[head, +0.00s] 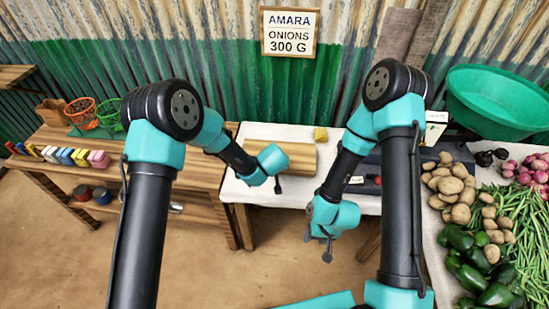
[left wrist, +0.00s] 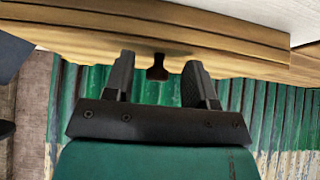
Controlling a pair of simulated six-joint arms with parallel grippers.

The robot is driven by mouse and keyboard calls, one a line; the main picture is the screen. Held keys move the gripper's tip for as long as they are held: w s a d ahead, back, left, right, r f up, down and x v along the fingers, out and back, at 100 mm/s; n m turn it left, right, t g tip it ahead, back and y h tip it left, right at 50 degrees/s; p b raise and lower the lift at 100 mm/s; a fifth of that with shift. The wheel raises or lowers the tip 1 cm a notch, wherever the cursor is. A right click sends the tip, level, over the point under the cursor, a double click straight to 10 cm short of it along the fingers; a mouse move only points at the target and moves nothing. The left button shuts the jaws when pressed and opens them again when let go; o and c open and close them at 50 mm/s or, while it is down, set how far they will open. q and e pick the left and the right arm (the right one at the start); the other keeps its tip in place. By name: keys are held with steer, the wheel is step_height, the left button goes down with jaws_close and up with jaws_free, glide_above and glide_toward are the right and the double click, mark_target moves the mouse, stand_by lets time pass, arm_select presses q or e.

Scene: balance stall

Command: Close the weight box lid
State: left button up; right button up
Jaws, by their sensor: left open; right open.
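The wooden weight box (head: 297,157) is on the white-topped table, partly hidden by my left arm. In the left wrist view its striped wood (left wrist: 230,42) crosses the top of the picture, with a small dark knob (left wrist: 157,68) on its edge. I cannot tell how far the lid is open. My left gripper (head: 278,186) is at the box's near side; in the left wrist view its open fingers (left wrist: 157,80) are on either side of the knob, with gaps to both. My right gripper (head: 327,250) is open and empty, low in front of the table.
A yellow block (head: 320,134) stands behind the box. Potatoes (head: 450,185) and green peppers (head: 477,270) fill the right side. A wooden bench (head: 150,150) with colored blocks (head: 62,155) is at left.

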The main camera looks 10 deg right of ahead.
arm_select(q)
steer(key=v, duration=1.6)
steer(key=shift+r, duration=0.2)
steer(key=shift+w, duration=0.15)
steer(key=s+a+f+n+g, duration=0.1)
steer(key=s+a+f+g, duration=0.25)
steer(key=a+f, duration=0.45)
steer(key=s+a+f+g, duration=0.2)
steer(key=a+f+g, duration=0.3)
steer(key=a, duration=0.4)
steer(key=s+a+f+n+t, duration=0.1)
steer(key=s+a+f+n, duration=0.1)
steer(key=s+a+f, duration=0.3)
steer(key=s+a+f+n+t+h, duration=0.1)
steer(key=s+a+f+n, duration=0.1)
steer(key=s+a+f, duration=0.3)
steer(key=s+a, duration=0.3)
steer(key=a, duration=0.4)
steer(key=shift+f+h, duration=0.3)
steer(key=shift+f, duration=0.1)
